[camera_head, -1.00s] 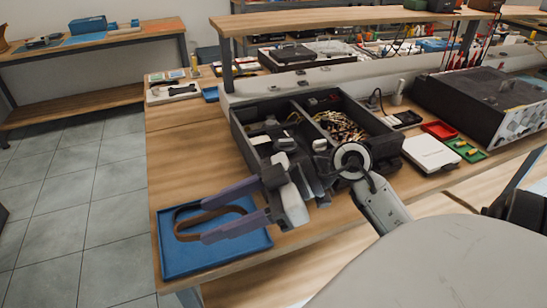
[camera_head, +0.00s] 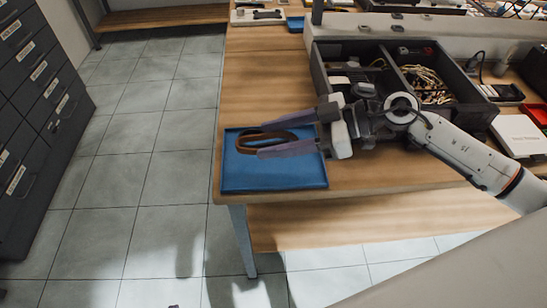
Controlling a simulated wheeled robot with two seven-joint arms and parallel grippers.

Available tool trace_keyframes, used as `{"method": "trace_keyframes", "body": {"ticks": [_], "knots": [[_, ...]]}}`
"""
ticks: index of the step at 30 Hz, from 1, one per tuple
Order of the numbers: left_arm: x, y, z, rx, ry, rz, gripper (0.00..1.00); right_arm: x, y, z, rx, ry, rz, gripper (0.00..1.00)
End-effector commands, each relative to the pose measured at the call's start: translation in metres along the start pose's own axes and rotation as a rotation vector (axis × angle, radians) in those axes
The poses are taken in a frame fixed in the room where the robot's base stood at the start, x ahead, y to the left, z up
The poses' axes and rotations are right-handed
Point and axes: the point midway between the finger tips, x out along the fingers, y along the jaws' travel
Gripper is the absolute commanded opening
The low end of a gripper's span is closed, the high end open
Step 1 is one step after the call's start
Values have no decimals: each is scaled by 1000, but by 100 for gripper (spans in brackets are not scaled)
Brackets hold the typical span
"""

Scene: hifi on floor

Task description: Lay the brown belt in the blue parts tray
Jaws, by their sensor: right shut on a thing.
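The brown belt (camera_head: 243,143) is a curved loop over the blue parts tray (camera_head: 272,179), near the tray's left and far part. My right gripper (camera_head: 261,144) reaches in from the right with its purple fingers over the tray. It is shut on the belt, and the fingers hide part of the loop. I cannot tell whether the belt's lower part touches the tray floor. The tray lies at the near left corner of the wooden table. Only a small purple tip, which looks like my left gripper (camera_head: 173,306), shows at the bottom edge.
A dark divided box (camera_head: 318,70) with cables and parts stands behind my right gripper. A white box (camera_head: 519,135) and a red tray (camera_head: 536,114) are at the right. Dark drawers (camera_head: 35,110) stand at the left beyond open tiled floor.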

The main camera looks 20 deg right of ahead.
Motion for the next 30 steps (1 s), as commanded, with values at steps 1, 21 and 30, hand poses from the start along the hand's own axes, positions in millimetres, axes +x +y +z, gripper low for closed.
{"method": "trace_keyframes", "body": {"ticks": [1,21,30], "knots": [[2,0,2,0,0,0,0,6,-2,12,6,1,-2,27],[10,-2,9,0,3,-1,0,32,-2,77,-1,0,-1,27],[10,-2,8,1,4,-1,0,32,-2,77,0,0,-2,56]]}}
